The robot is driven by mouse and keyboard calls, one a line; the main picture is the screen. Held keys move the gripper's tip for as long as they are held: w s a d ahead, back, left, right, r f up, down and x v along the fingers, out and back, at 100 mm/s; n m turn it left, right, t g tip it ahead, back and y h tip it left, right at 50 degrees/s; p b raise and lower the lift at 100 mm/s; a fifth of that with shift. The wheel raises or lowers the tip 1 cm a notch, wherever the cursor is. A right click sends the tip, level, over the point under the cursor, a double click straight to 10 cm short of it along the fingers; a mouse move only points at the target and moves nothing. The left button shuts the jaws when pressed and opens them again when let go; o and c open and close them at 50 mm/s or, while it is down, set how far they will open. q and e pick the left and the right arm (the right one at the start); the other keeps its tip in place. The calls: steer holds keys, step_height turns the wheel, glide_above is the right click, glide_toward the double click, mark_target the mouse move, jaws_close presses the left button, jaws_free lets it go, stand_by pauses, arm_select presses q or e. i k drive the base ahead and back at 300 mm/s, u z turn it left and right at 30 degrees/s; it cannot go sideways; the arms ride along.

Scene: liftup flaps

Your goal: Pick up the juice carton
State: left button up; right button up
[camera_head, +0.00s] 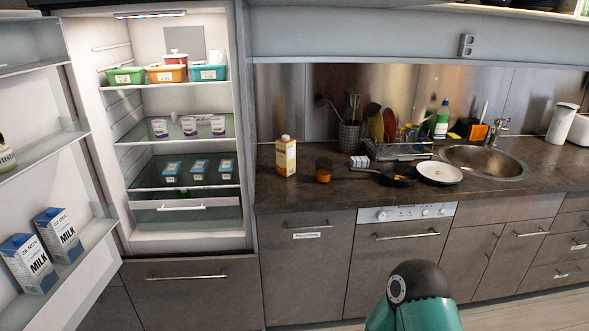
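The juice carton (286,156) looks like the white and orange carton standing upright on the dark countertop (300,190), just right of the open fridge. A dark orange glass or jar (323,170) stands to its right, apart from it. A teal and black part of my own body shows at the bottom, right of centre, well below the counter. Neither of my grippers shows in this view, and nothing is seen touching the carton.
The open fridge (118,190) holds tubs, cups and small boxes; milk cartons (59,235) stand in its door (75,265) at left. A black pan (399,174), white plate (440,173), dish rack (400,151) and sink (485,160) lie further right. Counter in front of the carton is clear.

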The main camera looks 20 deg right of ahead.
mark_target(285, 150)
steer(key=k, duration=0.65)
steer(key=z, duration=0.45)
steer(key=i, duration=2.05)
steer(key=u, duration=0.45)
